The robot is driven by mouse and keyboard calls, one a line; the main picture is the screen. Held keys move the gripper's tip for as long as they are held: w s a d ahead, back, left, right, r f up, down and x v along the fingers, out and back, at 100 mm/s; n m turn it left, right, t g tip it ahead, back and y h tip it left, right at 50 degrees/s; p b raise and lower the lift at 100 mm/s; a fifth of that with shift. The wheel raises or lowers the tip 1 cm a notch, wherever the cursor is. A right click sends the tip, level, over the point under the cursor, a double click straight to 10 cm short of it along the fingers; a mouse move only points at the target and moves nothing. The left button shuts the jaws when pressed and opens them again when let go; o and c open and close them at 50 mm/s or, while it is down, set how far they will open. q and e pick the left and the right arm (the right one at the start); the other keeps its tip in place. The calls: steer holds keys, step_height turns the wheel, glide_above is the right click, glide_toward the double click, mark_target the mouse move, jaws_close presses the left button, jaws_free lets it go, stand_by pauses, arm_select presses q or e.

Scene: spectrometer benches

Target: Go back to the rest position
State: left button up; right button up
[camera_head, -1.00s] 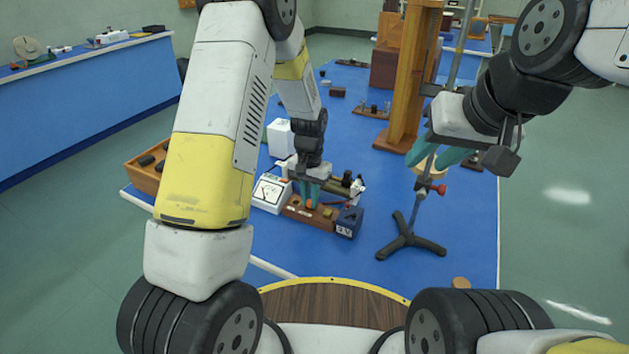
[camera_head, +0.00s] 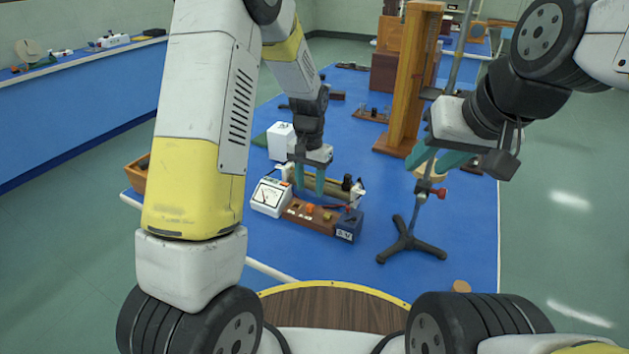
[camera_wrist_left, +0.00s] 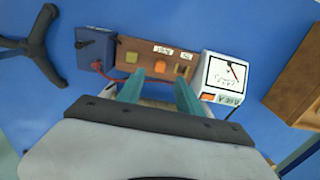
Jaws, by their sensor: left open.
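My left gripper (camera_head: 309,186) is open, with nothing visible between its teal fingers, above the wired apparatus on the blue table. The wrist view also shows my left gripper (camera_wrist_left: 158,84) with its fingers apart, over the wooden board (camera_wrist_left: 146,58) with its orange and yellow parts. In the head view, that board (camera_head: 310,215) lies between the white meter (camera_head: 270,197) and the dark blue box (camera_head: 348,226). My right gripper (camera_head: 437,160) is at the metal stand (camera_head: 413,220), its teal fingers around a cream-coloured part (camera_head: 430,173). I cannot tell whether they grip it.
A tall wooden post (camera_head: 408,85) stands behind the right gripper. A white box (camera_head: 280,140) stands behind the meter. A wooden tray (camera_head: 136,175) is at the table's left edge, partly behind my left arm. The blue table (camera_head: 340,265) is bare in front of the board.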

arm_select(q)
steer(key=shift+r, duration=0.85)
steer(key=s+a+r+n+t+h, duration=0.15)
steer(key=s+r, duration=0.25)
steer(key=r, duration=0.6)
steer(key=s+a+r+n+t, duration=0.1)
steer(key=s+a+r+t, duration=0.1)
steer(key=s+r, duration=0.4)
steer(key=s+a+r+n+t, duration=0.1)
steer(key=s+r, duration=0.5)
steer(key=s, duration=0.7)
steer(key=shift+s+a+r+t+h, duration=0.2)
steer(key=shift+a+r+t+h, duration=0.2)
steer(key=shift+a+t, duration=0.65)
